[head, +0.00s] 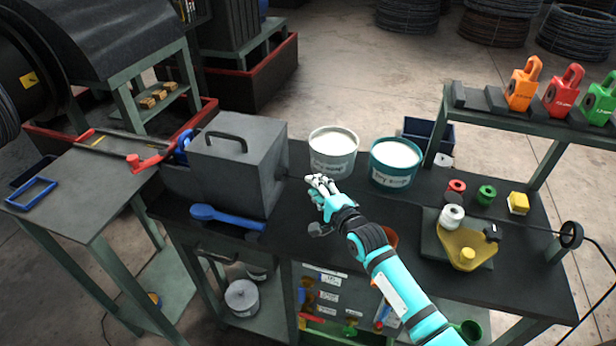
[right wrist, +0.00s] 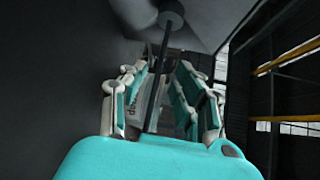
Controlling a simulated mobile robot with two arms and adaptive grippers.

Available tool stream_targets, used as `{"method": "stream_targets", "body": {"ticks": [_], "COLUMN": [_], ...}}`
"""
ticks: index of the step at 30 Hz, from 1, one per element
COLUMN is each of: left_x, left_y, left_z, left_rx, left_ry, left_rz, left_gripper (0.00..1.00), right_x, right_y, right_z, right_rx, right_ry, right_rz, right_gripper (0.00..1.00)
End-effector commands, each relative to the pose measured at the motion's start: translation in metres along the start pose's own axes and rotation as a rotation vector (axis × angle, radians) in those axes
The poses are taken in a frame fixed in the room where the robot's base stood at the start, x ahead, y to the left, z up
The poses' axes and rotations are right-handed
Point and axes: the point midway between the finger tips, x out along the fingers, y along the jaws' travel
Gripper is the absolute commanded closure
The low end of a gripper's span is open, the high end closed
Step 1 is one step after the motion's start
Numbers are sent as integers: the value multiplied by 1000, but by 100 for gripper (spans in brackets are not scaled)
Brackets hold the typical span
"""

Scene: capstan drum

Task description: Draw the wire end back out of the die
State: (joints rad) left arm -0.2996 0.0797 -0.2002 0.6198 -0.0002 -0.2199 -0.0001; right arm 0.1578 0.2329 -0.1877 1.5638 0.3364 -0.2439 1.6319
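The die itself is not plainly visible; a grey box with a black handle (head: 238,165) stands on the dark bench. A thin dark wire (head: 530,230) runs across the right part of the bench. My right gripper (head: 318,183) is beside the box's right face, in front of the tubs. In the right wrist view, a dark wire or rod (right wrist: 158,85) runs from a round dark end piece (right wrist: 171,19) down between the fingers of my right gripper (right wrist: 165,85). The fingers stand apart on both sides of it, with gaps showing. My left gripper is out of view.
A white tub (head: 333,155) and a teal tub (head: 395,163) stand close behind my right gripper. A blue-handled tool (head: 226,217) lies at the bench front. A yellow fixture (head: 462,250) and a black guide wheel (head: 571,234) are at the right. A shelf (head: 540,130) holds coloured blocks.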

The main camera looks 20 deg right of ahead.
Motion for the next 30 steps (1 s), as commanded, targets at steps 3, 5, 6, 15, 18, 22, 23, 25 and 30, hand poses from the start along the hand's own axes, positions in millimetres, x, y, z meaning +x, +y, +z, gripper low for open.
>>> {"method": "stream_targets", "body": {"ticks": [3, 5, 6, 15, 18, 22, 23, 25, 30], "left_x": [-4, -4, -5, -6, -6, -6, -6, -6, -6], "left_y": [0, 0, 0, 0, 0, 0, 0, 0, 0], "left_z": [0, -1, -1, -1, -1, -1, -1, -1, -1], "left_rx": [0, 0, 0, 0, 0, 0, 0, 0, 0], "left_ry": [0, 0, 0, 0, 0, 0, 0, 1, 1], "left_rz": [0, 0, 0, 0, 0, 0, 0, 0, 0], "left_gripper": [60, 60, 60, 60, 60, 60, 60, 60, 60], "right_x": [22, 30, 35, 47, 47, 47, 47, 47, 46], "right_y": [-2, -1, -1, 0, 0, 0, 0, 0, 1], "right_z": [0, 0, 0, 0, 0, 0, 0, 0, 0], "right_rx": [-2, -1, -1, -1, -1, -1, -1, -1, -1], "right_ry": [0, 1, 1, 1, 0, 0, 0, 0, 1], "right_rz": [0, 1, 1, 1, 1, 1, 1, 1, 2], "right_gripper": [69, 69, 69, 69, 69, 77, 81, 90, 100]}}
